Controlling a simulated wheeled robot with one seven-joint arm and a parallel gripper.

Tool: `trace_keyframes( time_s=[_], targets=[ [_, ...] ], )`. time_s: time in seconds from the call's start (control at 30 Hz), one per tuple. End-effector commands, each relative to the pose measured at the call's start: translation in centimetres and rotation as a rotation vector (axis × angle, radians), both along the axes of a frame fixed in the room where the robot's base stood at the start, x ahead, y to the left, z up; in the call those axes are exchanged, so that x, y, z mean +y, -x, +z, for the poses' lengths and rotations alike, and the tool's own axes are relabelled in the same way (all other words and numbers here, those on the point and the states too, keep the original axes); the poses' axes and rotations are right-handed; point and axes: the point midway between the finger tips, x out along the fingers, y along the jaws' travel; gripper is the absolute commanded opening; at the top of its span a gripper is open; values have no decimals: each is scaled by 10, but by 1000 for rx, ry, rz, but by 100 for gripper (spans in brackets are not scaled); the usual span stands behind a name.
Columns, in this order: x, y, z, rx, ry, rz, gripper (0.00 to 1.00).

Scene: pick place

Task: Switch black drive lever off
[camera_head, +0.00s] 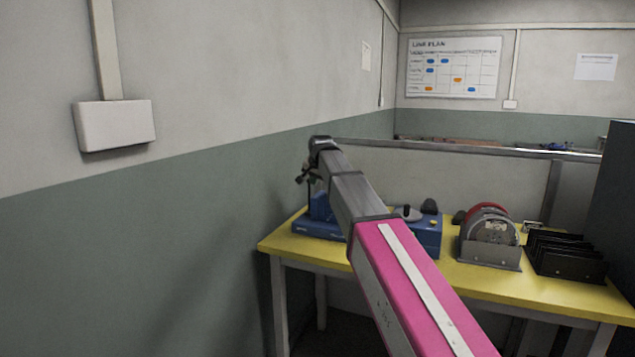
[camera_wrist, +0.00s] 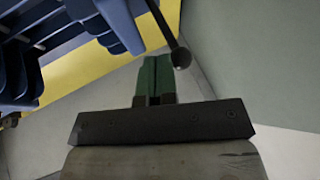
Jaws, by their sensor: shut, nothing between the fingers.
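A black lever, a thin rod with a ball knob (camera_wrist: 181,58), shows in the wrist view beside a blue ribbed machine (camera_wrist: 110,25). My gripper (camera_wrist: 154,62) has its green fingers shut together with nothing between them. The fingertips are just left of the ball knob in that view; I cannot tell if they touch it. In the head view, the blue machine (camera_head: 318,230) stands on the left end of the yellow table, partly hidden by my arm. My gripper (camera_head: 306,176) is small and dark there, above the machine. The lever cannot be made out in the head view.
The yellow table (camera_head: 540,287) also holds a rack of discs (camera_head: 490,255) and a black slotted rack (camera_head: 567,257). A green-grey wall (camera_head: 150,240) is close on the left. A low partition (camera_head: 450,170) runs behind the table.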

Motion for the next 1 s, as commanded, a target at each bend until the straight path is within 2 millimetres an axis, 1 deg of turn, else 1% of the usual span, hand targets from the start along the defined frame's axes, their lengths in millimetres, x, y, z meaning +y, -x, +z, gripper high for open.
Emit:
trace_keyframes(
  time_s=[0.03, 0.3, 0.5, 0.7, 1.0],
  targets=[
    [8, -5, 2, 10, 28, 3, 0],
    [39, -17, 4, 85, 232, 3, 0],
    [61, -24, 1, 140, 383, 1, 0],
    [77, -29, -4, 183, 502, 1, 0],
    [87, -32, -10, 181, 496, 0, 0]
  ],
)
